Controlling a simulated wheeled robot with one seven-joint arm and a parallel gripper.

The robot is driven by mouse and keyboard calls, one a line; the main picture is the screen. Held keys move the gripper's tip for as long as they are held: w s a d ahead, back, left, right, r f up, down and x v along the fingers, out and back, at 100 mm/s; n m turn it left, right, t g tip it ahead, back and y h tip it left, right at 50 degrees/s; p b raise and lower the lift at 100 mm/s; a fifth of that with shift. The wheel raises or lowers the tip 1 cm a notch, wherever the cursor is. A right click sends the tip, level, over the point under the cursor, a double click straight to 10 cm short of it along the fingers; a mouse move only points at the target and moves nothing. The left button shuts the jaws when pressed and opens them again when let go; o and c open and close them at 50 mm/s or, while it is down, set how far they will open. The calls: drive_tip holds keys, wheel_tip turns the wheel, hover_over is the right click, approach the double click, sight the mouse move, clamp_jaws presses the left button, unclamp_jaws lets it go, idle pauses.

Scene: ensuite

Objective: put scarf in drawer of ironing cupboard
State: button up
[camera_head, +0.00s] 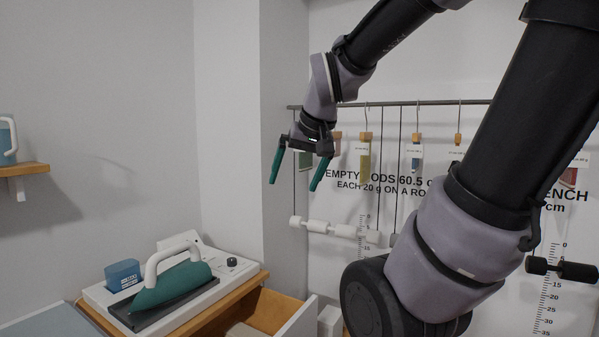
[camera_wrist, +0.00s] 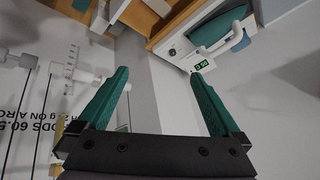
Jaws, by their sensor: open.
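My gripper (camera_head: 294,185) is open and empty, high in front of the wall. Its two green fingers point down and also show in the wrist view (camera_wrist: 158,75). The ironing cupboard (camera_head: 190,326) is at the lower left, with a wooden top edge. Its drawer (camera_head: 301,318) is pulled out below and apart from my gripper, cut by the bottom edge of the head view. Part of the drawer area shows at the top of the wrist view, where the contents cannot be made out clearly. I cannot identify a scarf in either view.
A green iron (camera_head: 172,285) on a white station (camera_head: 222,272) and a blue container (camera_head: 123,275) stand on the cupboard. A rail (camera_head: 390,103) with hanging rods and tags runs behind my arm. A wooden shelf (camera_head: 30,169) holds a blue jug (camera_head: 7,143).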

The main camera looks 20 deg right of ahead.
drive_tip(key=shift+m+t+y, duration=0.3)
drive_tip(key=shift+m+y, duration=0.2)
drive_tip(key=s, duration=0.1)
drive_tip(key=s+a+r, duration=0.1)
drive_tip(key=s, duration=0.1)
drive_tip(key=s+r, duration=0.1)
drive_tip(key=s, duration=0.1)
drive_tip(key=shift+s+a, duration=0.15)
drive_tip(key=shift+a, duration=0.05)
idle(0.6)
